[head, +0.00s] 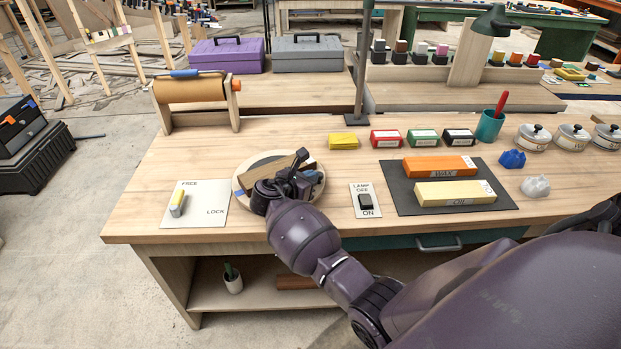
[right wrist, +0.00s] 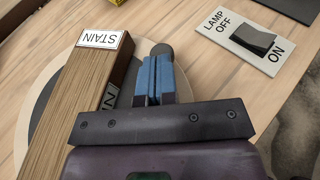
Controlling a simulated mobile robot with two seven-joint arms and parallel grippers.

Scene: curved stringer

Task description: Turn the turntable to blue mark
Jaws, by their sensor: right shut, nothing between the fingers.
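The turntable (head: 243,172) is a round disc with a pale rim and darker centre, near the front of the bench. A small blue mark (head: 240,193) shows on its left rim. A wooden block (head: 268,170) lies across it; in the right wrist view the block (right wrist: 75,95) bears a STAIN label. My right gripper (head: 305,178) is over the turntable's right part, hiding some of it. In the right wrist view its blue fingers (right wrist: 156,78) are shut and empty, beside the block. A dark round knob (right wrist: 161,50) shows at their tips; contact is unclear. My left gripper is out of view.
A FREE/LOCK plate (head: 205,212) with a yellow-tipped lever (head: 177,203) lies left of the turntable. A lamp switch plate (head: 364,213) lies right of it. Farther right is a dark mat (head: 400,195) with orange and yellow blocks. A paper roll stand (head: 190,90) stands behind.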

